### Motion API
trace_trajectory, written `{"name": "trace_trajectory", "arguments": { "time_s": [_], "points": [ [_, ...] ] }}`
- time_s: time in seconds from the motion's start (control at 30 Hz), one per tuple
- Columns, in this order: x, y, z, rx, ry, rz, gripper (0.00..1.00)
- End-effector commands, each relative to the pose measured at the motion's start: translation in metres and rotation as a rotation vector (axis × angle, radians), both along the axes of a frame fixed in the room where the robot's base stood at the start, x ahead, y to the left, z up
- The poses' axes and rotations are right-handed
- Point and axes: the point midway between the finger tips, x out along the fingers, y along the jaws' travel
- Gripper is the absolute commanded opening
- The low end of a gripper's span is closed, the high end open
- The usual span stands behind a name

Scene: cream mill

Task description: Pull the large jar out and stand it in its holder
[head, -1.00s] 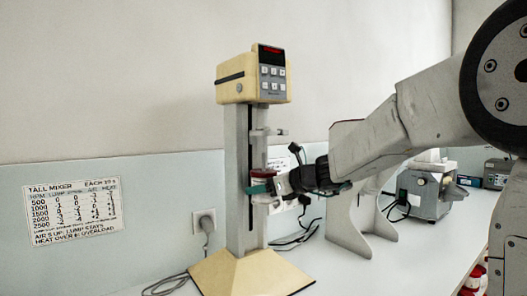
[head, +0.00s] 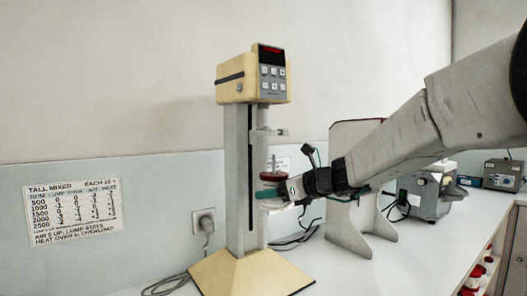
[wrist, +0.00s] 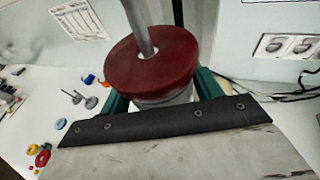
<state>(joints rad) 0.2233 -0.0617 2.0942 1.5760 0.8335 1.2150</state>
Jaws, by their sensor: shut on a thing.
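The large jar has a dark red lid (head: 273,177), and its pale body shows below the lid in the wrist view (wrist: 160,101). My gripper (head: 267,192) is shut on the jar, its green fingers on either side just under the lid. A grey rod (wrist: 138,28) stands up through the hole in the middle of the lid. The jar is upright in front of the column (head: 240,195) of the tall mixer (head: 252,82). A pale bracket (head: 275,132) juts from the column above the jar. I cannot make out the jar's holder.
The mixer's cream base (head: 245,275) stands on the white bench. A grey panel stand (head: 350,225) and a grey machine (head: 428,190) are to the right. Small discs and coloured rings (wrist: 40,157) lie on the bench. Cables run along the wall.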

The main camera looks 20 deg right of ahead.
Motion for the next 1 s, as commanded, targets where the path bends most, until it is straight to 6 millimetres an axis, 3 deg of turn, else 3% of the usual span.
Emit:
{"name": "trace_trajectory", "arguments": {
  "time_s": [1.0],
  "points": [
    [-0.048,-0.016,0.001,0.0,-0.001,-0.001,0.37]
  ]
}}
